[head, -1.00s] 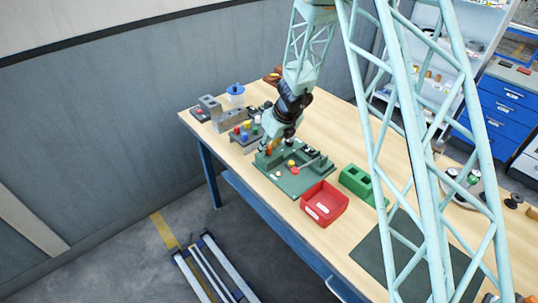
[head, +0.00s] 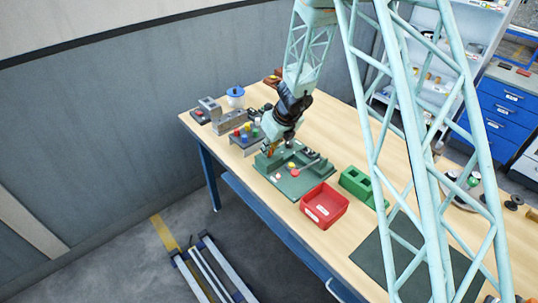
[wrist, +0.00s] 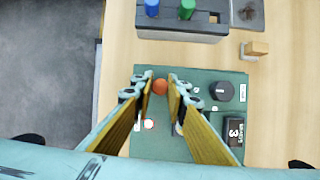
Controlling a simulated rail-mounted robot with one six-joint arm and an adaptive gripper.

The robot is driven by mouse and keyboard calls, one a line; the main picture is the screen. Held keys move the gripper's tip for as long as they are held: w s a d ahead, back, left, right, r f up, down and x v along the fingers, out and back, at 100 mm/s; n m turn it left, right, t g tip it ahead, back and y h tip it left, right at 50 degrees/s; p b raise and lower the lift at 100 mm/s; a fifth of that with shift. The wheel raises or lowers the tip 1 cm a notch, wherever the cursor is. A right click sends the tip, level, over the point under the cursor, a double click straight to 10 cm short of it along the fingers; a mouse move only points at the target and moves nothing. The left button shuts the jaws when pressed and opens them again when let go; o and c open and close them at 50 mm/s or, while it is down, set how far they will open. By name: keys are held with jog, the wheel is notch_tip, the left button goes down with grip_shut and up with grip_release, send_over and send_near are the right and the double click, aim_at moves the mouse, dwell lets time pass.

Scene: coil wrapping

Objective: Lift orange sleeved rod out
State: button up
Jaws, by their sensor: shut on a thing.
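My gripper (wrist: 158,82) is shut on the orange sleeved rod (wrist: 160,87). In the wrist view its round orange end shows between the two fingertips; the rest of the rod is hidden. In the head view my gripper (head: 269,151) is over the back left part of the green fixture board (head: 288,191), and the rod is too small there to make out clearly. I cannot tell whether the rod is clear of its seat.
The board carries a black round knob (wrist: 222,91), a black counter box (wrist: 234,131), and red and yellow pieces. A grey rack (wrist: 168,31) with coloured pegs stands behind. A red bin (head: 324,206) and green block (head: 357,182) stand to the right.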

jog(key=shift+r, duration=0.1)
jog(key=shift+r+p, duration=3.1)
jog(key=shift+r, duration=1.8)
